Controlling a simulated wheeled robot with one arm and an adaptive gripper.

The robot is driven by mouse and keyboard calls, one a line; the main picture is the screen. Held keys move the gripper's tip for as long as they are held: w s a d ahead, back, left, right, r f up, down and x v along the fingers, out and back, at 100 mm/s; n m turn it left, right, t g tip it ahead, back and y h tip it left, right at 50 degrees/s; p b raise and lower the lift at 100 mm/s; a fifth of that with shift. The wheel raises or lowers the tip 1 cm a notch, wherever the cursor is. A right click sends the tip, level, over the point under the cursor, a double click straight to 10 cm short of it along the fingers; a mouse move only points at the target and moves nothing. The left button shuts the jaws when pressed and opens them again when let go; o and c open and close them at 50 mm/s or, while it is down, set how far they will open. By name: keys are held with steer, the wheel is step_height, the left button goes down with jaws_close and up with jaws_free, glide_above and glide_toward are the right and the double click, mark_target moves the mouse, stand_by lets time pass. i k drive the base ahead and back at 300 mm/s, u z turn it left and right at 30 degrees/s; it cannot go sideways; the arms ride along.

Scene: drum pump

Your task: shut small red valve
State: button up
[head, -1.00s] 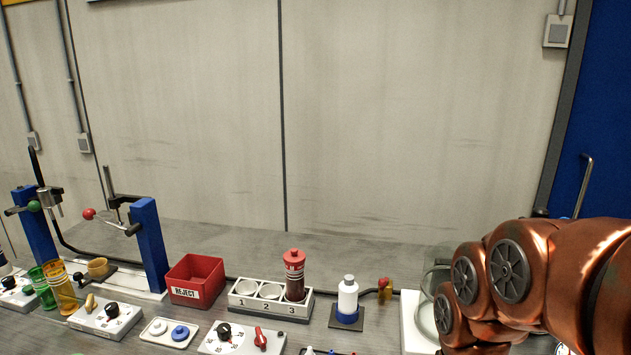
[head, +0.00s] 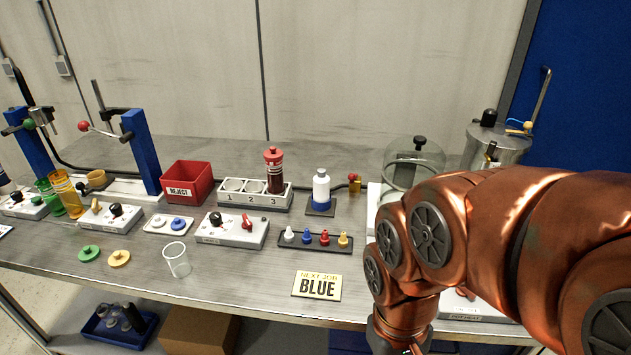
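A small red-topped valve (head: 354,181) with a brass-coloured body sits on a dark line at the back of the bench, right of the white bottle. It is small in the head view, and I cannot tell whether it is open or shut. My copper arm comes in from the right and bends down in front of the bench's right part. My gripper is below the bottom edge of the picture, out of sight.
A white bottle (head: 321,188) stands left of the valve, and a glass bell jar (head: 428,155) right of it. A tray of coloured nozzles (head: 283,240), a BLUE card (head: 318,284) and a clear beaker (head: 177,262) stand nearer. A metal drum (head: 507,145) is behind my arm.

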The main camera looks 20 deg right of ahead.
mark_target(352, 176)
steer(key=z, duration=0.05)
steer(key=k, duration=0.25)
steer(key=u, duration=1.05)
steer(key=i, duration=0.8)
steer(key=z, duration=0.45)
